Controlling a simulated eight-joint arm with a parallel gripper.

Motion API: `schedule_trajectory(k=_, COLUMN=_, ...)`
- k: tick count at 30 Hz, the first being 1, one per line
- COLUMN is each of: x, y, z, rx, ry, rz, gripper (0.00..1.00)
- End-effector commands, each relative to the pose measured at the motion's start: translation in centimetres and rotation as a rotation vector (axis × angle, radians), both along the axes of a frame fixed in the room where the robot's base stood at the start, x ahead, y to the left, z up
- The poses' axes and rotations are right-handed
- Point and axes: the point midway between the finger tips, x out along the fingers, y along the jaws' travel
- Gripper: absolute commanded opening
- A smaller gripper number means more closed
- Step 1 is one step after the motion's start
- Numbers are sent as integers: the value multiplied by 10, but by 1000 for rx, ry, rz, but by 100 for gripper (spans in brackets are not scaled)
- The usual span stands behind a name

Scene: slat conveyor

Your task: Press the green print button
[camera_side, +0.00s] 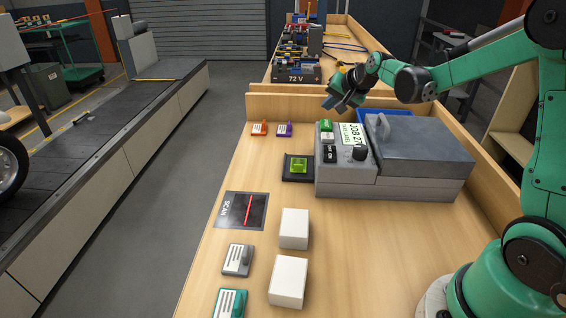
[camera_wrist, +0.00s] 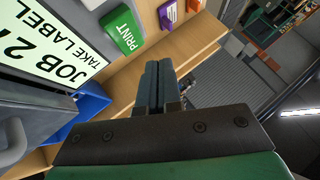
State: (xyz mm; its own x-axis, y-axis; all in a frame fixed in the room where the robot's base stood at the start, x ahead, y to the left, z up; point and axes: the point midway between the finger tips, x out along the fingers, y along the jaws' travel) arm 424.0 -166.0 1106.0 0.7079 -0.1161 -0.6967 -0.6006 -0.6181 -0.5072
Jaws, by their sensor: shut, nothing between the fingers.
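The green print button (camera_side: 326,125) is at the far left corner of the grey label printer (camera_side: 395,165). In the wrist view the green button (camera_wrist: 123,30), marked PRINT, is at the upper left, beside the printer's screen (camera_wrist: 45,42) reading JOB and TAKE LABEL. My gripper (camera_side: 339,104) is shut and empty, held above and beyond the printer's far edge. In the wrist view its closed fingers (camera_wrist: 160,68) point up the picture, to the right of the button and apart from it. Nothing hides the button.
A blue bin (camera_side: 377,122) stands behind the printer. A black pad with a yellow-green block (camera_side: 298,166) lies left of it. Orange (camera_side: 260,129) and purple (camera_side: 283,130) tags lie farther off. Two white boxes (camera_side: 293,229) stand nearer. A wooden rim (camera_side: 300,95) edges the bench.

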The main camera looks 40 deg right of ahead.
Motion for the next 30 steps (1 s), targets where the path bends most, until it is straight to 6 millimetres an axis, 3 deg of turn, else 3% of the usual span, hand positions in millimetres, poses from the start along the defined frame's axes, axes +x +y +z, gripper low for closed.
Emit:
schedule_trajectory(k=10, x=0, y=0, z=29, rx=0, ry=0, rz=0, gripper=0)
schedule_trajectory(k=30, x=-1, y=2, z=31, rx=-4, ry=2, rz=6, gripper=0)
